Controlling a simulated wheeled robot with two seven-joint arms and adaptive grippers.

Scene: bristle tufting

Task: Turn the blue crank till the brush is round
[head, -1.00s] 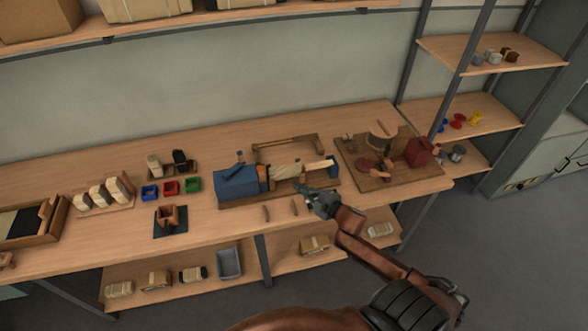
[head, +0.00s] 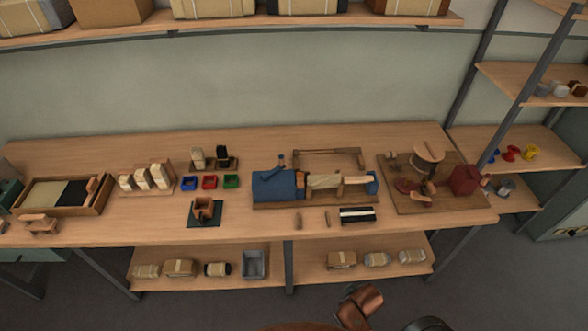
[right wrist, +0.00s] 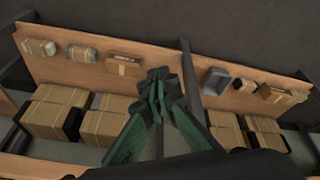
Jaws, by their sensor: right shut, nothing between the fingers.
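A blue machine (head: 273,187) stands on a wooden base on the bench, right of the middle in the head view. A brush with pale bristles (head: 322,181) lies level between the machine and a small blue end block (head: 372,182). Whether its bristle end is round is too small to tell. My right gripper (right wrist: 160,80) is shut and empty in the right wrist view, away from the crank, with the lower shelf behind it. My left gripper is in neither view.
A black-and-white block (head: 357,215) and two small wooden pieces lie in front of the machine. A wooden frame (head: 330,153) stands behind it. A board with a round-topped device (head: 428,153) is to the right. Red, blue and green trays (head: 209,182) are to the left.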

